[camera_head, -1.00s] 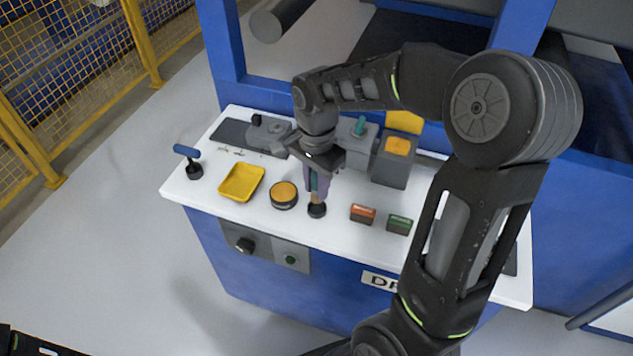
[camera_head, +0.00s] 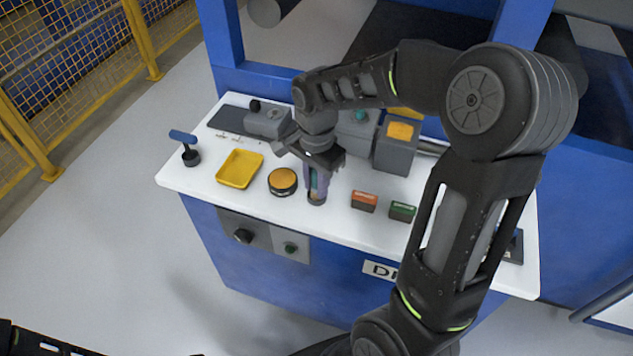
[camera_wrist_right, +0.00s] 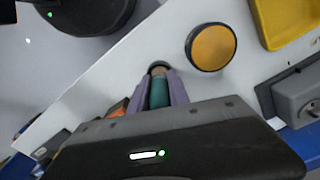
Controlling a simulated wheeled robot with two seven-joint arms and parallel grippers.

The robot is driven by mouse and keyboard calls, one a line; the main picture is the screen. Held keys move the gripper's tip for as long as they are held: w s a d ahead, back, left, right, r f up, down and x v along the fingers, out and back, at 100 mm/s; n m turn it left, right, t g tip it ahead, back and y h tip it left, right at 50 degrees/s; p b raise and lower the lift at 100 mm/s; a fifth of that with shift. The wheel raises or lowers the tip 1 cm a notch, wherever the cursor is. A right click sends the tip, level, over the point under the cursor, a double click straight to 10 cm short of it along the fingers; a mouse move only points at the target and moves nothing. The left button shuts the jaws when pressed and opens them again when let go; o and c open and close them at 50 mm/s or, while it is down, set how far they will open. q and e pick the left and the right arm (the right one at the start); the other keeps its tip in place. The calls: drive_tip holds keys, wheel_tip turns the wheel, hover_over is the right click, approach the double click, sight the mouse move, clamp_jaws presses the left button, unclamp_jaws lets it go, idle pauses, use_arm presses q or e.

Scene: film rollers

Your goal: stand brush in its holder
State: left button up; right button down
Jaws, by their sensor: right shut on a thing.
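My right gripper (camera_head: 317,172), with purple fingers, is shut on the brush (camera_head: 315,185), which has a teal handle and a tan lower part. The brush is about upright over the small round black holder (camera_head: 317,202), its lower end at or inside the holder's mouth. The wrist view shows the teal brush (camera_wrist_right: 159,94) between the fingers and part of the dark holder (camera_wrist_right: 156,65) beyond the tan part. The fingers hide much of the brush, and I cannot tell how deep it sits. My left gripper is not in view.
Near the holder are a round tin with an orange top (camera_head: 283,181), a yellow tray (camera_head: 240,168), an orange block (camera_head: 364,201) and a green block (camera_head: 402,211). A blue-handled tool (camera_head: 183,137) stands at the left. Grey machine units (camera_head: 397,148) stand behind.

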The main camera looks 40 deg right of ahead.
drive_tip(key=shift+f, duration=0.1)
idle(0.7)
drive_tip(key=c, duration=1.1)
unclamp_jaws()
drive_tip(key=shift+c, duration=0.2)
drive_tip(key=shift+o, duration=0.4)
drive_tip(key=o, duration=0.3)
drive_tip(key=shift+r+p, duration=2.6)
drive_tip(key=shift+r, duration=0.95)
